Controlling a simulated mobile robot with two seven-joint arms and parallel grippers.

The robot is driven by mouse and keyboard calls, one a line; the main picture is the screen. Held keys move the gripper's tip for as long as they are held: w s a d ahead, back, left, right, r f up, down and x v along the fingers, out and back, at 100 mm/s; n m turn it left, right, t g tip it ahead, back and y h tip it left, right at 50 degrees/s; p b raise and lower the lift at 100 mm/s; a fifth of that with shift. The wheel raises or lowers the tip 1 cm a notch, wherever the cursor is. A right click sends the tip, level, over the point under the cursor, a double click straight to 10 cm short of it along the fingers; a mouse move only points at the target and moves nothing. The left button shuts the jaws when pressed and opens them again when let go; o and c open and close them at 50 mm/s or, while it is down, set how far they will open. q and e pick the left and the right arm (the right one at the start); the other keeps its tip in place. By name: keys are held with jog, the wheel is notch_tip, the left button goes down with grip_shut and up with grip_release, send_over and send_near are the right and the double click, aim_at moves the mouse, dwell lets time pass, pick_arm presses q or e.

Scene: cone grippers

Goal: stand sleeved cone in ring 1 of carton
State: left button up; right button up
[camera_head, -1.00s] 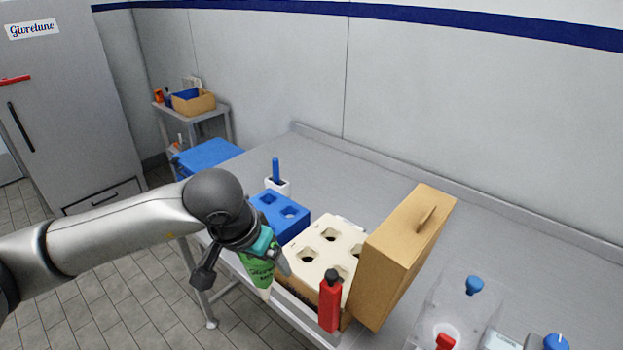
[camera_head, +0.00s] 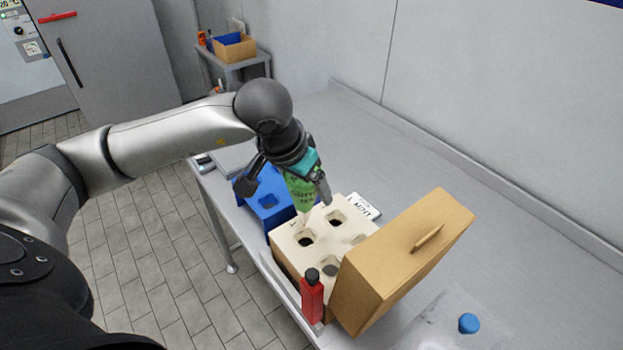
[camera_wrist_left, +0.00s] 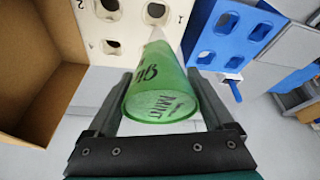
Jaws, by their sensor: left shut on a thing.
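My left gripper (camera_head: 287,188) is shut on the green sleeved cone (camera_head: 300,193), which points tip down. In the left wrist view the cone (camera_wrist_left: 160,92) lies between the two fingers, its printed wide end toward the camera and its pale tip pointing away. Whether the tip touches the insert cannot be told. The insert's holes also show in the left wrist view (camera_wrist_left: 132,27), with small dark marks beside them. My right gripper is not in view.
The carton's brown flap or wall (camera_head: 400,262) stands high on the right. A red bottle (camera_head: 312,299) with a black cap stands at the front. A blue rack with holes (camera_head: 268,197) adjoins on the left. A white card (camera_head: 364,206) lies behind. The table's back right is clear.

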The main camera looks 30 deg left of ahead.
pick_arm(q)
jog(key=shift+f, duration=0.45)
jog(key=b, duration=0.4)
send_near(308, 226)
jog(key=shift+w+d+f, duration=0.15)
jog(key=shift+w+d, duration=0.7)
jog(key=shift+w, duration=0.05)
jog(key=shift+f+b, duration=0.95)
jog(key=shift+b, duration=0.25)
jog(key=shift+f, duration=0.1)
jog(key=shift+f+b, duration=1.85)
jog(key=shift+b, duration=0.35)
jog(key=o, duration=1.2)
jog(key=shift+c, duration=0.2)
